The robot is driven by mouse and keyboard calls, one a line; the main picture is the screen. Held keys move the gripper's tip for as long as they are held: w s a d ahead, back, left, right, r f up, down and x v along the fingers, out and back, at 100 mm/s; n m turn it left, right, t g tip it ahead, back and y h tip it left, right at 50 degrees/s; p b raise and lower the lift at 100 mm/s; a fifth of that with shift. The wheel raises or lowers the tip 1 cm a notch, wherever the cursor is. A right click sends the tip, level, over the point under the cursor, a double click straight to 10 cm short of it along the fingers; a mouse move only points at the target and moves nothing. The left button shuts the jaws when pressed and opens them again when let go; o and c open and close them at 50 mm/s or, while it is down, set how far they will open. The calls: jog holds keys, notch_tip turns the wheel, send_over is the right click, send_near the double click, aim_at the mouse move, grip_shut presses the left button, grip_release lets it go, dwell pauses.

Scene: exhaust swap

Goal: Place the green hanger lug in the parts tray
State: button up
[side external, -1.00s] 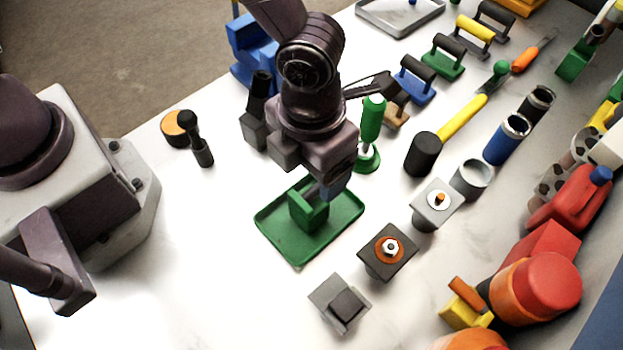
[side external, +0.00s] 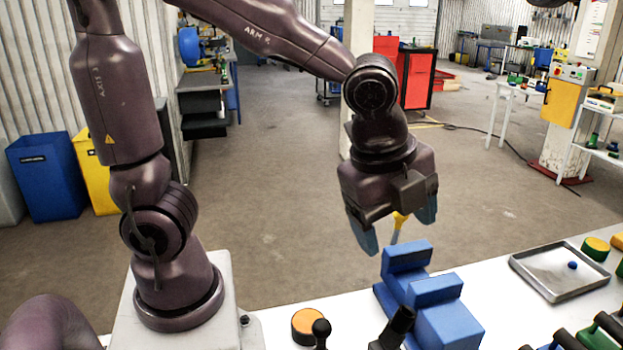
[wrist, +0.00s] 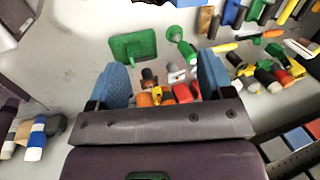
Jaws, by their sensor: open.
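My gripper (side external: 396,224) is open and empty, raised above the far side of the table near a blue stepped block. In the wrist view its two blue fingers stand wide apart with nothing between them (wrist: 163,74). The green tray (wrist: 118,42) lies on the table ahead of my gripper in the wrist view. A green block, which looks like the hanger lug (wrist: 133,49), seems to sit inside it, small and green on green. The side view does not show the green tray or the lug now.
The blue stepped block (side external: 430,298) stands at the table edge below my gripper. A shallow grey tray (side external: 530,268) with a small blue piece lies right of it. A black-and-orange disc (side external: 307,325) is in front. Several parts crowd the table beyond my fingers in the wrist view.

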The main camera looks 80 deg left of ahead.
jog(key=s+a+r+n+t, duration=0.1)
jog(key=s+a+n, duration=0.3)
jog(key=n, duration=0.4)
jog(key=s+a+r+n+t, duration=0.1)
jog(key=s+a+r+n, duration=0.3)
jog(key=n, duration=0.4)
jog(key=shift+a, duration=0.6)
